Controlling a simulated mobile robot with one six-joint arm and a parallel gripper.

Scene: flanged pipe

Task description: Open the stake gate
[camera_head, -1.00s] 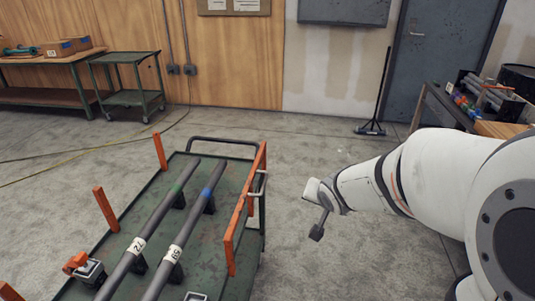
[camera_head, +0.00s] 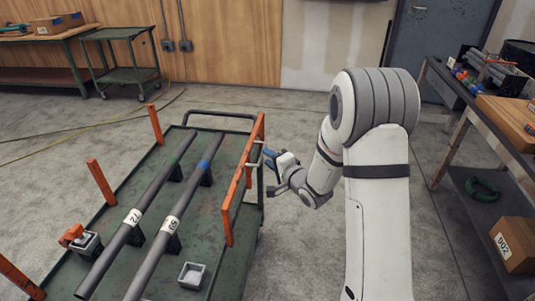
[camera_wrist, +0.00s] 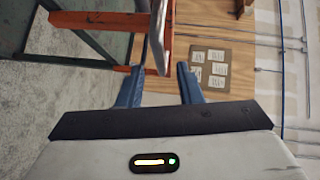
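The orange stake gate (camera_head: 243,180) stands along the right side of the green cart (camera_head: 205,235). A light handle (camera_head: 254,166) sticks out from its outer side. My gripper (camera_head: 269,165) is just right of the gate, close to this handle. In the wrist view, the two blue fingers of my gripper (camera_wrist: 158,78) are spread apart. A grey bar (camera_wrist: 157,25), which looks like the handle, and orange gate bars (camera_wrist: 95,19) lie ahead of the gap. No grip on the handle shows, and I cannot tell whether the fingers touch it.
Two long grey pipes (camera_head: 152,190) lie on the cart between orange stakes (camera_head: 102,181). A small grey box (camera_head: 192,275) sits at the cart's near end. A workbench (camera_head: 480,130) stands on the right. Open floor lies behind the cart.

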